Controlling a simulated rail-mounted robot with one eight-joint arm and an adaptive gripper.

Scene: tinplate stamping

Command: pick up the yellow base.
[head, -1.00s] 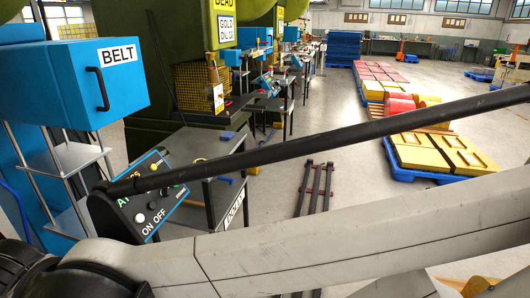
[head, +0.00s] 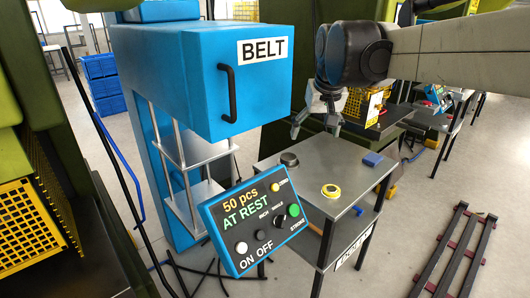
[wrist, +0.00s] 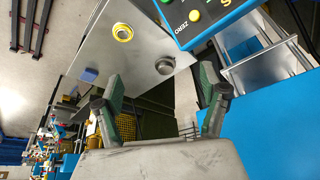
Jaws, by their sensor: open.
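The yellow base (head: 331,191) is a small round piece with a yellow rim and a paler middle. It lies flat on the grey top of a metal table (head: 335,162), near its front. In the wrist view the yellow base (wrist: 123,32) shows at the upper left, ahead of the fingers. My gripper (head: 315,122) is open and empty, above the table's back left part. In the wrist view its fingers (wrist: 162,78) are spread wide, with the yellow base outside them.
A dark round piece (head: 289,160) and a blue block (head: 372,159) lie on the same tabletop. A control panel (head: 255,222) stands at the table's left, below a blue BELT cabinet (head: 205,75). A dark rail rack (head: 458,250) lies on the floor at right.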

